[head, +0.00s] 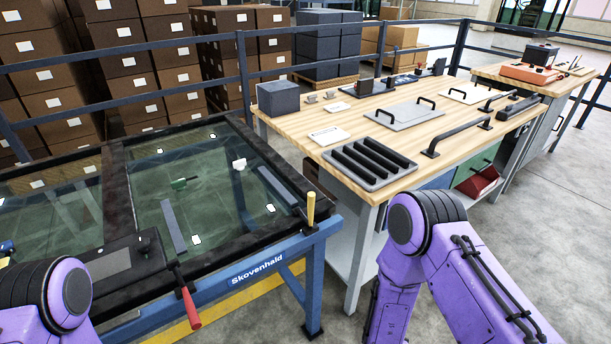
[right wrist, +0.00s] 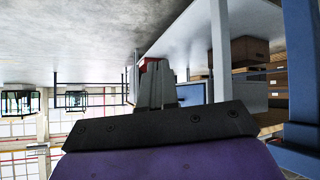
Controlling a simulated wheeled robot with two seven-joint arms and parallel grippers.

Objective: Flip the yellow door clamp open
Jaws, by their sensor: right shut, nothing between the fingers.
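The yellow door clamp (head: 311,209) stands upright at the right front corner of the dark-framed glass door (head: 262,222), which lies on a blue trolley (head: 265,265) marked Skovenheld. My right gripper (right wrist: 156,68) shows in the right wrist view, with its fingers together and empty. It is apart from the clamp, which does not show in that view. In the head view only purple links of my right arm show, right of the clamp. Part of my left arm shows at the lower left, but its gripper is out of frame.
A red-handled lever (head: 188,306) juts from the trolley's near side. A wooden workbench (head: 330,115) with handled plates, a black-slotted block (head: 369,162) and a grey cube (head: 278,97) stands right of the trolley. A blue railing (head: 244,80) runs behind. Floor is free at the right.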

